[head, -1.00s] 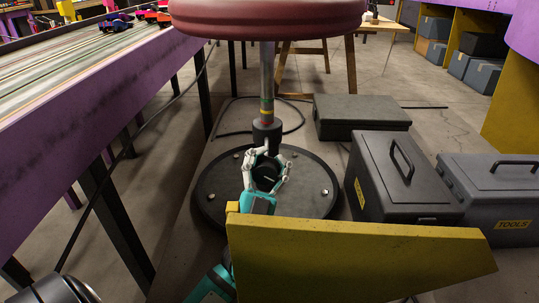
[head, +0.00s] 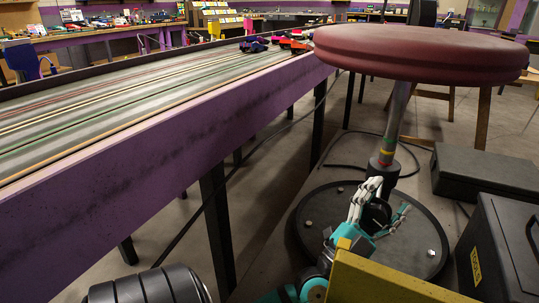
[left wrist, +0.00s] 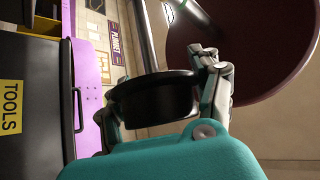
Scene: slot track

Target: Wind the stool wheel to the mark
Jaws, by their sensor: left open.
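The stool has a round red seat (head: 420,55) on a metal post (head: 397,110) with a dark round base (head: 410,245). Coloured bands (head: 387,156) in yellow, green and red ring the post just above a black collar. The small black wheel (head: 376,214) sits low on the stool, below the collar. My left gripper (head: 382,207) is open, with its fingers on either side of the wheel. The left wrist view shows the wheel (left wrist: 155,97) between the spread fingers; I cannot tell whether they touch it. My right gripper is not in view.
A yellow panel (head: 385,280) stands in front of my left gripper. Dark tool cases (head: 487,173) stand right of the stool base. The purple-sided slot track (head: 150,135) runs along the left, with toy cars (head: 253,44) on it. A cable lies behind the base.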

